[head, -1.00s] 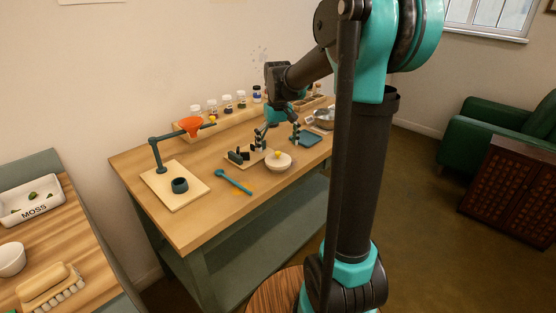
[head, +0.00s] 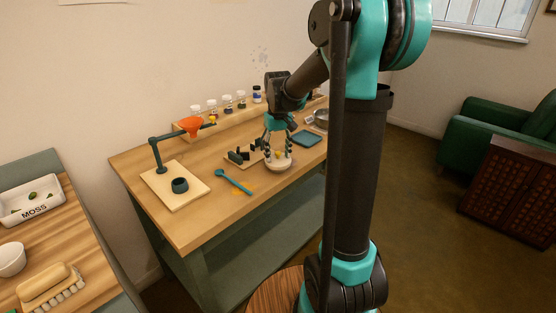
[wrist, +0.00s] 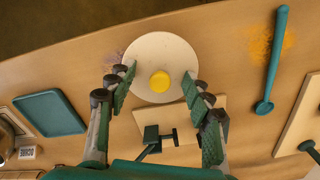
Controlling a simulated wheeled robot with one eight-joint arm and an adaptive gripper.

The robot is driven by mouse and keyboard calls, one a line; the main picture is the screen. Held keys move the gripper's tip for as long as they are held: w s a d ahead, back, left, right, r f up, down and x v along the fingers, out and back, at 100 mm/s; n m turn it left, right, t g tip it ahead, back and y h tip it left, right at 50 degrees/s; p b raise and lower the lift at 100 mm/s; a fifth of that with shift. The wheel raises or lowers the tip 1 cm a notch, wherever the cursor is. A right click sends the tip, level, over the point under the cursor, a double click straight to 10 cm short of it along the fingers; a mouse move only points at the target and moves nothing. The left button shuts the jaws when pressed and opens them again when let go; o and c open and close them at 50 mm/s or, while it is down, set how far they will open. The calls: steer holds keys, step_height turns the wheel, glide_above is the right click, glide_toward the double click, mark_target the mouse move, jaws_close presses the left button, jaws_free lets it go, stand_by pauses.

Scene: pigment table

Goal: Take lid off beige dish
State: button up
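The beige dish (head: 279,167) stands near the front edge of the wooden table, with its lid on. In the wrist view the round pale lid (wrist: 152,50) has a yellow knob (wrist: 159,81) at its middle. My gripper (head: 277,151) is directly above the dish, pointing down. In the wrist view its two fingers (wrist: 157,85) are spread wide, one on each side of the knob, with a clear gap to it. The gripper is open and empty. The dish body is hidden beneath the lid in the wrist view.
A teal spoon (head: 233,181) lies left of the dish beside orange powder (wrist: 262,42). A board with dark items (head: 238,156) is behind the dish. A teal tray (head: 306,140) lies to its right. Capped jars (head: 227,102) line the back, and an orange funnel (head: 191,125) hangs from a stand.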

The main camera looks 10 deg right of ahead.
steer(key=c, duration=0.5)
steer(key=shift+c, duration=0.2)
